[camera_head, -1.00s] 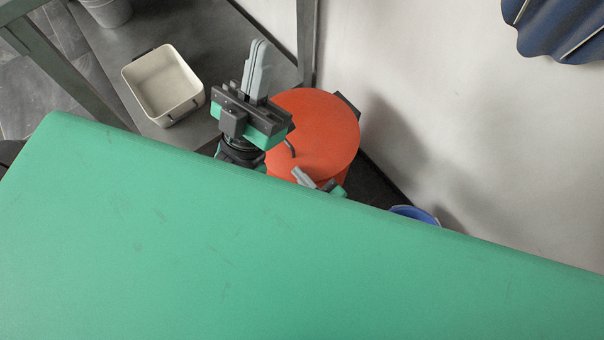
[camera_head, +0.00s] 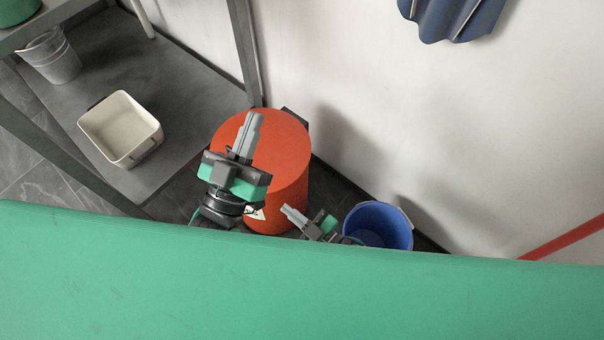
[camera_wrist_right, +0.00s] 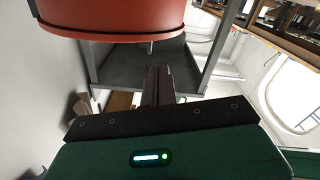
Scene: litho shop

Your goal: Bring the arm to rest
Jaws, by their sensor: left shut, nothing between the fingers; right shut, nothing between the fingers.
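My left gripper (camera_head: 248,130) is the higher one in the head view. Its grey fingers are together and empty, overlapping the red drum in the picture. My right gripper (camera_head: 288,210) is lower, its fingers pointing up and left beside the drum's lower right side, also together and empty. In the right wrist view, the dark fingers of the right gripper (camera_wrist_right: 158,75) are closed with nothing between them. A wide green surface across the bottom of the head view hides the lower parts of both arms.
The red drum (camera_head: 285,160) stands near the wall and shows at the top of the right wrist view (camera_wrist_right: 110,20). A blue bucket (camera_head: 385,225) is to its right. A white tray (camera_head: 150,148) and grey bucket (camera_head: 50,62) rest on the rack's shelf (camera_head: 185,100). A blue cloth (camera_head: 452,20) hangs on the wall.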

